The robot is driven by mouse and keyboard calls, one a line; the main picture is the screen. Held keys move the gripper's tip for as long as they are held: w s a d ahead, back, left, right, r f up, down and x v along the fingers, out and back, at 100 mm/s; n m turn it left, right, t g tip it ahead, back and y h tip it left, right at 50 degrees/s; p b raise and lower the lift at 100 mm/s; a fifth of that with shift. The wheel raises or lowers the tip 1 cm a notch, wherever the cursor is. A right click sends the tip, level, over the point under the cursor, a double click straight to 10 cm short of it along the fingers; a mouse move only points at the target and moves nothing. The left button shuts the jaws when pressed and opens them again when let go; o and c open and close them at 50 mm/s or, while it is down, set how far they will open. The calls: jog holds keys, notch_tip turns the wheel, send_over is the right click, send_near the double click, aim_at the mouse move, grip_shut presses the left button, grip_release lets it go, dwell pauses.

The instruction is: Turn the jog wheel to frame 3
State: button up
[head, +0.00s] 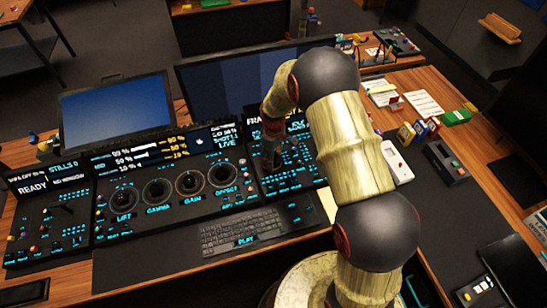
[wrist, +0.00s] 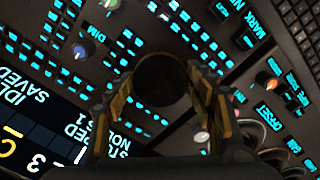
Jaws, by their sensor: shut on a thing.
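The jog wheel (wrist: 162,80) is a dark round knob in the middle of the wrist view. My gripper (wrist: 164,98) has one finger on each side of it and is shut on it. In the head view my gripper (head: 274,152) reaches down onto the right-hand panel (head: 300,172), and the wheel is hidden there. A display (wrist: 35,125) at lower left of the wrist view shows "IDLE", "SAVED", a "3" and part of a line ending in "1". The same display (head: 262,118) is partly covered by my arm in the head view, with "FRA" readable.
Lit blue buttons and small knobs, such as an orange one (wrist: 271,84), surround the wheel closely. The trackball panel (head: 175,195) with several rings lies to the left. A keyboard (head: 240,232) lies in front. Monitors (head: 117,118) stand behind.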

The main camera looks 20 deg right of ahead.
dwell(0.3)
jog(key=o, duration=1.2)
jog(key=shift+c, duration=0.2)
notch_tip(320, 180, up, 12)
dwell(0.4)
